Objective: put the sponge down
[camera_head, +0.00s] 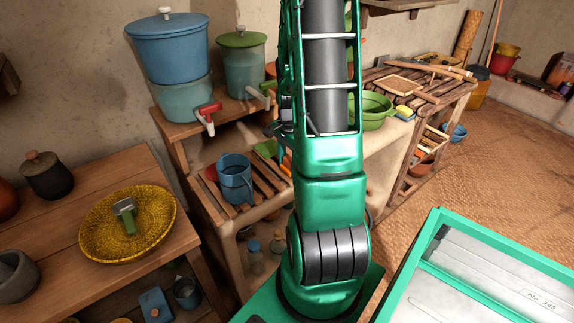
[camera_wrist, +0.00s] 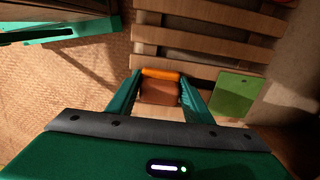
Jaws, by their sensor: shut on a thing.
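My gripper (camera_wrist: 159,80) is shut on a small orange-and-brown block, which looks like the sponge (camera_wrist: 159,92). The block sits between the two green fingers in the wrist view. A wooden slatted rack (camera_wrist: 205,42) shows beyond the fingertips, and I cannot tell whether the block touches it. In the head view my arm hides most of the gripper and its load. Another small yellow-and-blue block (camera_head: 404,112) lies by the green basin (camera_head: 372,111).
A green board (camera_wrist: 233,94) lies right of my gripper. The slatted rack (camera_head: 213,187) holds a blue jug (camera_head: 235,179). A water container with a red tap (camera_head: 182,100) stands above it. A yellow woven tray (camera_head: 85,228) is at left. My arm blocks the middle.

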